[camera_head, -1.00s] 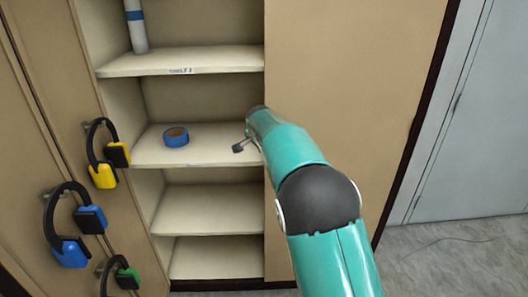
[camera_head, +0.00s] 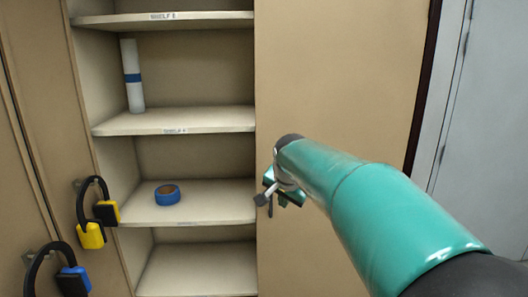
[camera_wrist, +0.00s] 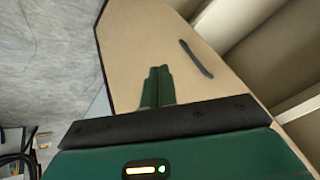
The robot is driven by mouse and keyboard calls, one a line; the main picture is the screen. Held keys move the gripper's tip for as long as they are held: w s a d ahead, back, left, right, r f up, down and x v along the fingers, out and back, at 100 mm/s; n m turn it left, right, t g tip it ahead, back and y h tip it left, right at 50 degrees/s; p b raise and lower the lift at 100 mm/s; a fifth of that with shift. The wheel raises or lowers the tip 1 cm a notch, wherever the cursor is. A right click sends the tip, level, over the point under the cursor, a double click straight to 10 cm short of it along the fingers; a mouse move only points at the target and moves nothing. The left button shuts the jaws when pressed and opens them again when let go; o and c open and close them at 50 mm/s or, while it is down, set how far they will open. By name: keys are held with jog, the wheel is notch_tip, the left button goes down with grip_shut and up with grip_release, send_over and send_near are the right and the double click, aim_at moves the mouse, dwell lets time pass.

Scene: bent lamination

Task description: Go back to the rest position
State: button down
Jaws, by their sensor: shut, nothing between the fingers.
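My gripper (camera_head: 272,192) is in front of the cabinet's right door, just right of the open shelves, at the end of my teal arm. In the wrist view its two green fingers (camera_wrist: 157,87) are together with nothing between them. Behind them lies the tan door (camera_wrist: 140,45) with a dark handle (camera_wrist: 196,58). The fingers appear clear of the door, though the exact gap cannot be told.
The open cabinet holds a blue tape roll (camera_head: 167,194) on one shelf and a white roll with a blue band (camera_head: 132,76) on the shelf above. Yellow earmuffs (camera_head: 92,235) and blue earmuffs (camera_head: 74,281) hang on the left door. Grey floor (camera_wrist: 45,60) shows in the wrist view.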

jog(key=s+d+n, duration=0.2)
jog(key=s+d, duration=0.2)
jog(key=s, duration=0.5)
jog(key=s+d+n, duration=0.1)
jog(key=s+d, duration=0.3)
jog(key=s, duration=0.4)
jog(key=s+d+f+n, duration=0.1)
jog(key=s+f+n, duration=0.1)
jog(key=s, duration=0.6)
jog(key=s+d+f+n, duration=0.1)
jog(key=s+f, duration=0.3)
jog(key=s, duration=0.4)
jog(key=shift+d+f+n+g, duration=0.3)
jog(key=shift+f+n+g, duration=0.05)
jog(key=shift+n+g, duration=0.05)
